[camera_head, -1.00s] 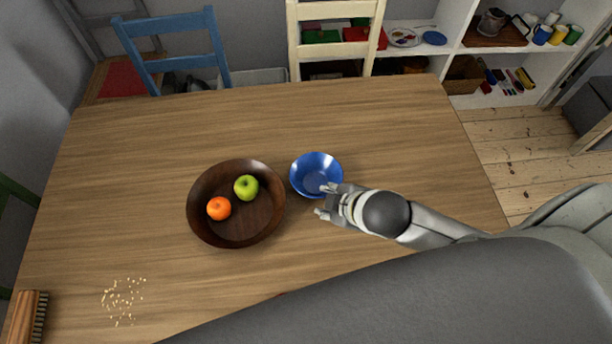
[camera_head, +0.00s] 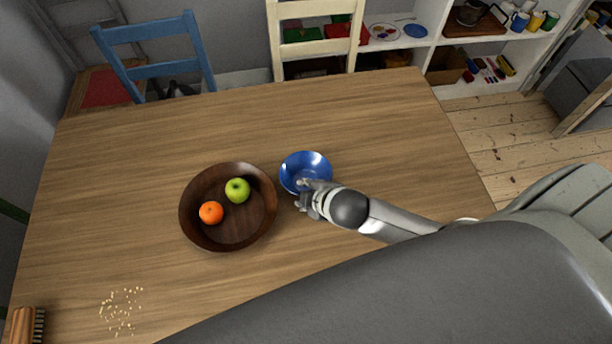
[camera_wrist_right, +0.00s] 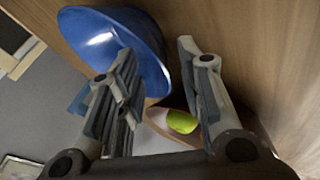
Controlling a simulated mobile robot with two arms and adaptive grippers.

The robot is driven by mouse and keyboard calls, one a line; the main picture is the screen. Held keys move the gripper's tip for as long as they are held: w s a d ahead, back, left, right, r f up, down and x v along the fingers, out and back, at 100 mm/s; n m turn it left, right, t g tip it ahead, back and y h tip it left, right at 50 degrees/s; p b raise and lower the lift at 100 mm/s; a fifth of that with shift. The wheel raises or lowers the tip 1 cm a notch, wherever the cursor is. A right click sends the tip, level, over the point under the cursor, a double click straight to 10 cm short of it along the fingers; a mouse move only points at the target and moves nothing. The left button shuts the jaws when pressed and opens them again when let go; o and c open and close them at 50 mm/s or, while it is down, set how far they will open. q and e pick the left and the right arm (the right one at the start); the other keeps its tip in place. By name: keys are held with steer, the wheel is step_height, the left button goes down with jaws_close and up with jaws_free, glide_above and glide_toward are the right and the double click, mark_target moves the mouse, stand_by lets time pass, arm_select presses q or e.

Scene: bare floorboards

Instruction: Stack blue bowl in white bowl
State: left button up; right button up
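The blue bowl (camera_head: 306,165) stands upright on the wooden table, just right of a dark wooden bowl. It fills the upper left of the right wrist view (camera_wrist_right: 95,35). My right gripper (camera_head: 304,193) is at the blue bowl's near rim. In the wrist view its fingers (camera_wrist_right: 165,90) are apart, one over the inside of the bowl and one outside, with the bowl's wall between them. I cannot make out a firm grip. No white bowl can be made out for sure; my own grey body hides the table's front right. My left gripper is not in view.
The dark wooden bowl (camera_head: 258,218) holds a green apple (camera_head: 237,190) and an orange (camera_head: 211,212). Crumbs (camera_head: 121,308) and a brush (camera_head: 27,325) lie at the front left. The table's back is clear. Blue (camera_head: 155,52) and cream (camera_head: 318,44) chairs stand behind it.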

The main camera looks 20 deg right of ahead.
mark_target(306, 178)
steer(key=shift+x, duration=1.25)
jaws_close()
steer(key=shift+r, duration=0.1)
